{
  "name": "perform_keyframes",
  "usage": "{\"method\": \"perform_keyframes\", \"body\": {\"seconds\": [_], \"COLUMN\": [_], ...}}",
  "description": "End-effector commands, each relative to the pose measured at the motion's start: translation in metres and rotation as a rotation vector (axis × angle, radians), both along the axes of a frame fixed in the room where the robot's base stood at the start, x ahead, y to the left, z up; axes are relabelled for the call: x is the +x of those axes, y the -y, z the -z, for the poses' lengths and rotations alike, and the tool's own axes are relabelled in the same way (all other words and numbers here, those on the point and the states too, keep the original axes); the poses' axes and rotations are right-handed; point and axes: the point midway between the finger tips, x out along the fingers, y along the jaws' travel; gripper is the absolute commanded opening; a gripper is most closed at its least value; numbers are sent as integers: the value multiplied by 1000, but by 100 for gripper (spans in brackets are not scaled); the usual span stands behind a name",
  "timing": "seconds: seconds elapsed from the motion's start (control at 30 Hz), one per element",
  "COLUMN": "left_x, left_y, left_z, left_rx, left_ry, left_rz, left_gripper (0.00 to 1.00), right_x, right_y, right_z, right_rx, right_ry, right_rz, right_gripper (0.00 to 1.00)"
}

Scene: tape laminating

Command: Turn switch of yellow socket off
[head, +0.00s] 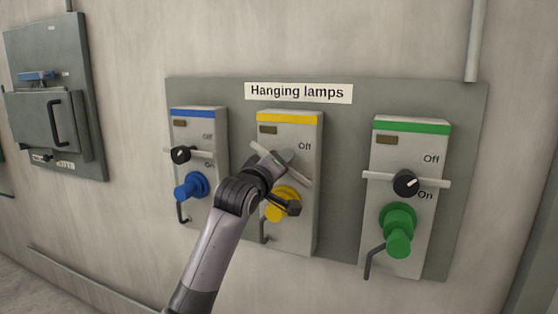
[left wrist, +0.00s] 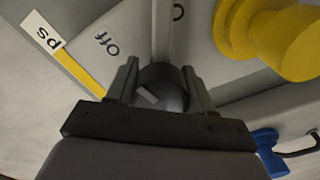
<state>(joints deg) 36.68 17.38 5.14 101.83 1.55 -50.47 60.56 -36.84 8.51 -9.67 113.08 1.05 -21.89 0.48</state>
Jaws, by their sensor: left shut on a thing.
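The yellow socket (head: 288,132) is the middle box on the grey panel, with a yellow stripe and an "Off" label. It also shows in the left wrist view (left wrist: 110,25). Its yellow plug (head: 280,207) sits below the switch and shows in the left wrist view (left wrist: 285,40). My left gripper (head: 277,164) is at the switch. In the left wrist view its two fingers (left wrist: 163,88) are shut on the round black switch knob (left wrist: 165,84), which carries a light mark. The gripper hides the knob in the head view. My right gripper is not in view.
A blue-striped socket (head: 190,128) stands left and a green-striped socket (head: 405,150) right, each with a knob and plug. A sign (head: 298,92) reads "Hanging lamps". A dark cabinet (head: 55,100) with a handle hangs at the far left.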

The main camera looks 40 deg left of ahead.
Motion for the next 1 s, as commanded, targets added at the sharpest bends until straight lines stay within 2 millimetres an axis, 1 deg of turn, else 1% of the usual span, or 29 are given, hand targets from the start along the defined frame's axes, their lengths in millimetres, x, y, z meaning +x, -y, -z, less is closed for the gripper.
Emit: {"method": "perform_keyframes", "body": {"seconds": [0.03,0.2,0.5,0.7,1.0], "left_x": [0,0,0,0,0], "left_y": [1,0,0,-1,-2], "left_z": [-2,-1,0,1,2], "left_rx": [-50,-200,-405,-484,-528], "left_ry": [6,41,91,112,124], "left_rz": [1,-1,-2,-3,-3], "left_gripper": [0,0,0,0,0], "right_x": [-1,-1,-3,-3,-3], "right_y": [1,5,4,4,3], "right_z": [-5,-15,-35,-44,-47], "right_rx": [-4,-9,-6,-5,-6], "right_ry": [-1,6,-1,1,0], "right_rz": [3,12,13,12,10], "right_gripper": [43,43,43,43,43]}}
